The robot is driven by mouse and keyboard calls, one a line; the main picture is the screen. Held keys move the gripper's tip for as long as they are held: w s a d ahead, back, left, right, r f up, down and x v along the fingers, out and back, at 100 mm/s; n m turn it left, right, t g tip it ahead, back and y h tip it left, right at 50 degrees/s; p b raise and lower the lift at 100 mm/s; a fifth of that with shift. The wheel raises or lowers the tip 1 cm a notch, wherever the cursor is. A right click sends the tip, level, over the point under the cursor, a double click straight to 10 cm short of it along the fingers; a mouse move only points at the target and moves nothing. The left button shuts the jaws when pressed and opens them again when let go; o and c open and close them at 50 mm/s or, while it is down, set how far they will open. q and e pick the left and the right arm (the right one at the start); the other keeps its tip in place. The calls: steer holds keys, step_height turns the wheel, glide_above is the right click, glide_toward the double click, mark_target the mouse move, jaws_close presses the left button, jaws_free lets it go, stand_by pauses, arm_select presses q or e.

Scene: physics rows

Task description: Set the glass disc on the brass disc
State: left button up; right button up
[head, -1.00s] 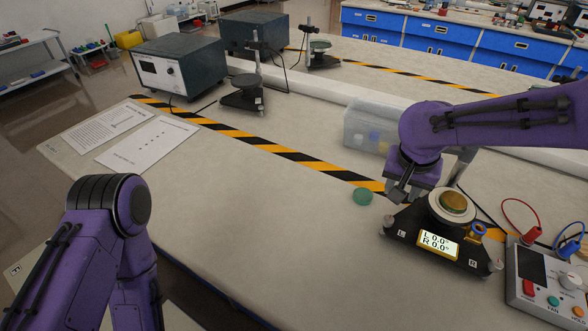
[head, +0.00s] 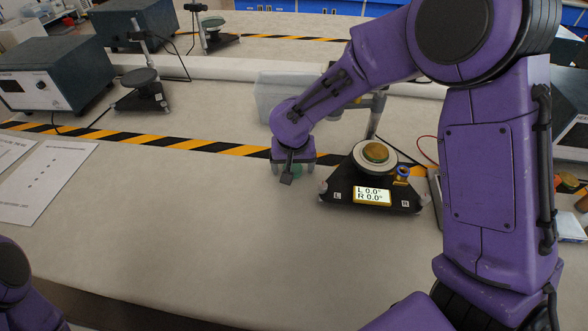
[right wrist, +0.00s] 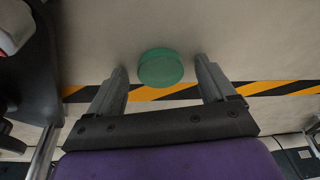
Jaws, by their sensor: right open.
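The glass disc (right wrist: 160,67) is a green, see-through disc lying on the bench, seen whole in the right wrist view between the two fingers. In the head view the glass disc (head: 298,169) is mostly hidden behind my right gripper (head: 289,176). That gripper is open, pointing down, its fingers either side of the disc; I cannot tell whether they touch it. The brass disc (head: 376,151) lies on the round pale plate of a black levelling stand (head: 340,190), right of the gripper. My left gripper is out of view; only part of its arm shows at lower left.
The stand's lit display (head: 372,196) reads L 0.0° and R 0.0°. A clear plastic bin (head: 279,92) stands behind the right gripper. A black-and-yellow stripe (head: 190,144) crosses the bench. The bench front is clear; printed sheets (head: 45,180) lie at left.

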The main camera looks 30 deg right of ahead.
steer(key=c, duration=1.2)
steer(key=shift+r, duration=0.15)
